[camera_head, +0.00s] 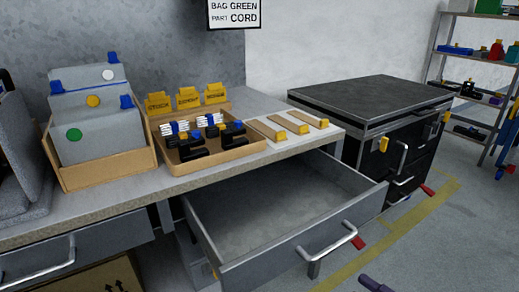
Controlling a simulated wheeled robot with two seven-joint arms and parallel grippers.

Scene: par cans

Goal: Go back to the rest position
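Neither of my grippers is in view. The drawer (205,240) under the workbench (110,205) is pulled open and looks empty inside. Its silver bar handle (330,246) has nothing holding it, and a red piece shows beside the handle. On the bench stand a cardboard box (100,176) with grey packs and a tan tray (213,157) with black, blue and white parts.
Yellow-tipped strips (285,128) lie on the bench's right part. A dark cabinet (375,100) stands to the right, with a stocked shelf rack (440,42) behind. A small purple piece (375,284) shows at the bottom edge. Floor at lower right looks mostly clear.

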